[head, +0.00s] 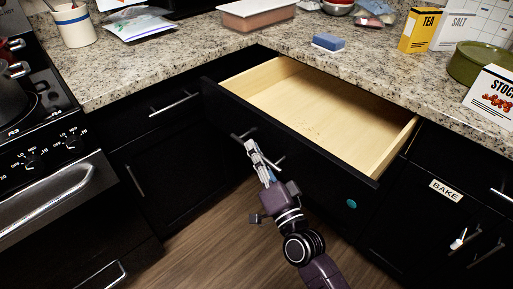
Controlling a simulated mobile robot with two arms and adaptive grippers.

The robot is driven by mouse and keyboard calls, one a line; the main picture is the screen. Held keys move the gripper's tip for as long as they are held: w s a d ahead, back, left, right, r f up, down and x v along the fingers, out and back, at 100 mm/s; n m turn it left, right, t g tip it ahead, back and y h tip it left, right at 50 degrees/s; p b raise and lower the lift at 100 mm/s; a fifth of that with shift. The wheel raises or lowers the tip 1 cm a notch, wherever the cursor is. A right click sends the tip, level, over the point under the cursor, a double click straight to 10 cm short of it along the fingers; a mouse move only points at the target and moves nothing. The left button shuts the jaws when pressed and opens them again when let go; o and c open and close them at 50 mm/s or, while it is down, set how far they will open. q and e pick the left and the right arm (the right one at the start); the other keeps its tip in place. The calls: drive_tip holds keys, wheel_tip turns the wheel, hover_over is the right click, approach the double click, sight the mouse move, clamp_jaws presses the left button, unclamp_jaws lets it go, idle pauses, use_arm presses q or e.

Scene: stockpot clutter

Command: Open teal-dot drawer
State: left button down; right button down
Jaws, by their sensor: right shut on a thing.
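The teal-dot drawer (318,167) is a black-fronted drawer under the granite counter. It is pulled well out, and its pale wooden inside (325,105) shows and looks empty. The teal dot (351,203) is near the right end of its front. My right gripper (251,146) is at the drawer's bar handle (278,163), shut on it. The fingers hide part of the handle. My left gripper is not in view.
The stove (60,160) is at the left. A closed cabinet (180,155) is beside it. A blue sponge (328,41), tea box (421,30) and green pot (478,63) stand on the counter (230,42). A drawer labelled BAKE (446,190) is at the right. Wooden floor (205,235) is below.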

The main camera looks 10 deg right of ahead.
drive_tip(key=shift+f, duration=0.1)
drive_tip(key=c, duration=2)
unclamp_jaws()
drive_tip(key=shift+c, duration=0.2)
drive_tip(key=v, duration=1.2)
